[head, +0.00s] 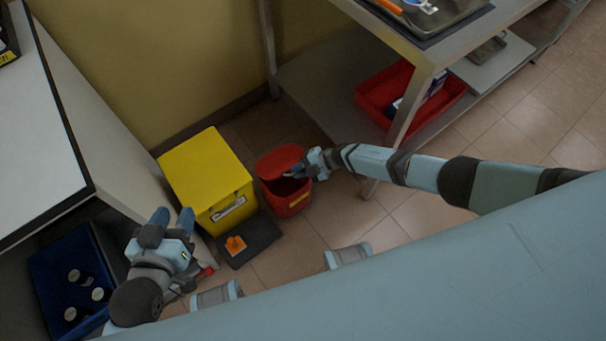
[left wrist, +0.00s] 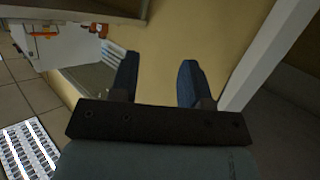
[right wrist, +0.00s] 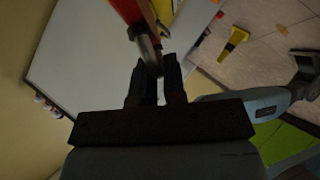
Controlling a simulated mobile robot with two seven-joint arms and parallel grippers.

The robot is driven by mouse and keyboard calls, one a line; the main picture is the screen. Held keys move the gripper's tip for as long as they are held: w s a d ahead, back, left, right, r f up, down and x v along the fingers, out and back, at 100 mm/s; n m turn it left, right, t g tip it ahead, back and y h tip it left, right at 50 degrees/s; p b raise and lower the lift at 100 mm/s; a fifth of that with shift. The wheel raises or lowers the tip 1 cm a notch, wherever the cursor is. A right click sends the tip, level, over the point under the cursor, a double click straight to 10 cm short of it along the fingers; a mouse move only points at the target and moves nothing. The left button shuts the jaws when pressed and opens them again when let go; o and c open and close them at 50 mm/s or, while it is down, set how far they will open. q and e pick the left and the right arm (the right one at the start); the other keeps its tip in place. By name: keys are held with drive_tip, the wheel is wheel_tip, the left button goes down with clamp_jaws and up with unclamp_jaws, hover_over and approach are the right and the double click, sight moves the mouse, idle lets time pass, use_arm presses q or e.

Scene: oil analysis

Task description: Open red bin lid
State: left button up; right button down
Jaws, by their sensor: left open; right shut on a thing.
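The red bin (head: 292,207) stands on the floor beside the yellow bin. Its red lid (head: 279,159) is tilted up at the back, and a dark gap shows between lid and bin. My right gripper (head: 297,171) is at the lid's right edge, shut on the lid. In the right wrist view a red part of the bin shows beyond the fingers (right wrist: 158,68); the exact grip point is dark and hard to see. My left gripper (head: 173,217) is open and empty, left of the yellow bin.
The yellow bin (head: 208,178) stands left of the red bin. A dark pedal plate (head: 262,240) with an orange piece (head: 235,245) lies in front. A metal shelf (head: 330,85) with a red tray (head: 375,97) is behind right. A white-topped bench (head: 35,140) and blue crate (head: 50,262) are left.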

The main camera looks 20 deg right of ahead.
drive_tip(key=shift+w+a+r+g+p, duration=0.2)
drive_tip(key=shift+w+r, duration=0.25)
drive_tip(key=shift+r, duration=0.2)
drive_tip(key=shift+w+a+r+g+p, duration=0.15)
drive_tip(key=shift+w+r, duration=0.25)
drive_tip(key=shift+r, duration=0.2)
use_arm(q)
drive_tip(key=shift+w+d+r+t+h+b, duration=0.2)
drive_tip(key=shift+d+r+t+h+b, duration=0.15)
drive_tip(key=shift+r+b, duration=0.3)
drive_tip(key=shift+w+d+r+t+h+b, duration=0.2)
drive_tip(key=shift+d+r+t+h+b, duration=0.1)
drive_tip(key=shift+r+b, duration=0.4)
drive_tip(key=shift+w+d+r+t+h+b, duration=0.25)
drive_tip(key=shift+r+t+b, duration=0.1)
drive_tip(key=shift+r+b, duration=0.3)
use_arm(e)
drive_tip(key=w+a+r, duration=0.2)
drive_tip(key=w, duration=0.3)
drive_tip(key=w+a+r+m+g+h, duration=0.1)
drive_tip(key=w+a+r, duration=0.1)
drive_tip(key=w, duration=0.4)
drive_tip(key=shift+r+m, duration=0.3)
drive_tip(key=shift+r, duration=0.5)
drive_tip(key=shift+g, duration=0.25)
drive_tip(key=c, duration=1.2)
unclamp_jaws()
